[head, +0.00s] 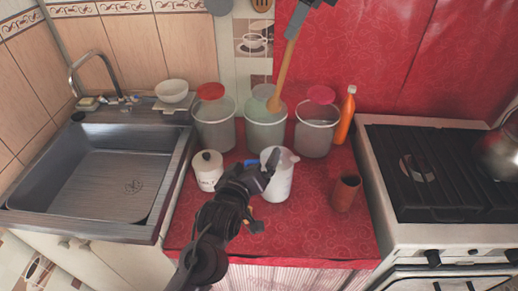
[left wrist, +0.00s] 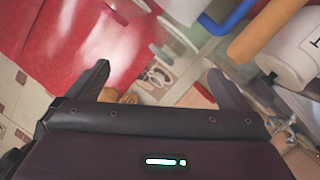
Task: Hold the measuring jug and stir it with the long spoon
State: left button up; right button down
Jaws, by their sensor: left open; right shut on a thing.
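The measuring jug (head: 279,182), pale and whitish, stands upright on the red counter in the head view. My left gripper (head: 267,172) is at the jug's left side, overlapping it in the picture; a blue part, possibly the handle, shows beside it. In the left wrist view the fingers (left wrist: 158,72) are spread with nothing clearly between them, and a blue curved piece (left wrist: 228,20) is beyond them. My right gripper (head: 315,4), at the top edge, is shut on the long wooden spoon (head: 286,66). The spoon hangs bowl down, in front of the middle container, above and behind the jug.
Several clear containers (head: 214,130) with coloured lids stand behind the jug. A white canister (head: 207,172) is to its left, a brown cup (head: 345,194) to its right. An orange bottle (head: 346,116) stands behind. The sink (head: 92,176) and stove (head: 440,170) flank the counter; its front is clear.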

pick_arm(q)
jog(key=s+d+f+m+g+h, duration=0.1)
jog(key=f+m+g, duration=0.1)
jog(key=m, duration=0.7)
send_near(283, 155)
jog(key=x, duration=0.4)
jog(key=shift+w, duration=0.35)
jog(key=shift+c, duration=0.4)
